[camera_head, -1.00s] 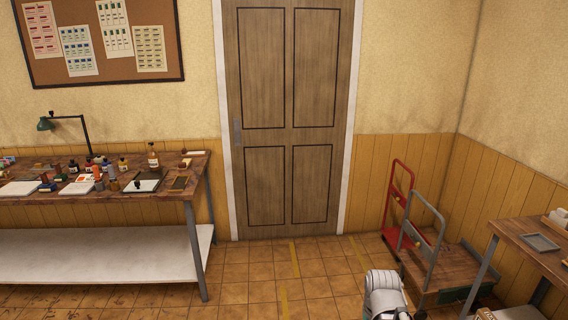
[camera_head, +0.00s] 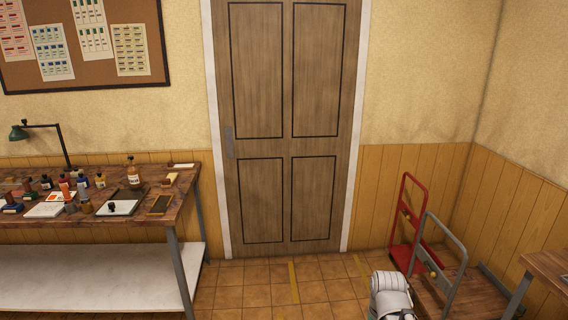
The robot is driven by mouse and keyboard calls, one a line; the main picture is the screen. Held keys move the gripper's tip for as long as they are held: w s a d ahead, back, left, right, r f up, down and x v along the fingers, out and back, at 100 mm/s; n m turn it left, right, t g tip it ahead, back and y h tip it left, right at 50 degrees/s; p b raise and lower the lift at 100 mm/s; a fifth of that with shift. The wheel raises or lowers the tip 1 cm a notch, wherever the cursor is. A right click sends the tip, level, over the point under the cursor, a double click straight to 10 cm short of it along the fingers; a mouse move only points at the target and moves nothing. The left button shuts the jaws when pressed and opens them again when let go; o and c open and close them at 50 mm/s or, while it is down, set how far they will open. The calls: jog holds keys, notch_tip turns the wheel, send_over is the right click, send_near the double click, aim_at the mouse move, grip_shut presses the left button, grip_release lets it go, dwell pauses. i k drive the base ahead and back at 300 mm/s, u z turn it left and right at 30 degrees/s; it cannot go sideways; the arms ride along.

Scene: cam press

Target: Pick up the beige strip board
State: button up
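I cannot clearly make out a beige strip board. A small pale strip (camera_head: 182,166) lies at the back right end of the left workbench (camera_head: 190,196); it is too small to tell whether it is a board. A white and grey part of my own arm shows at the bottom, right of centre. My gripper's fingers are not in view.
The left workbench carries bottles, pads and a green lamp (camera_head: 42,130). A closed wooden door (camera_head: 290,130) stands ahead. A red hand truck (camera_head: 412,225) and a grey-handled cart (camera_head: 445,262) stand right. A table corner (camera_head: 552,270) shows at right. The middle floor is clear.

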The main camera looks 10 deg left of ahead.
aim_at(168, 182)
jog(key=u, duration=0.15)
jog(key=i, duration=1.55)
jog(key=u, duration=0.3)
jog(key=i, duration=0.8)
jog(key=u, duration=0.5)
jog(key=i, duration=1.2)
jog(key=u, duration=0.25)
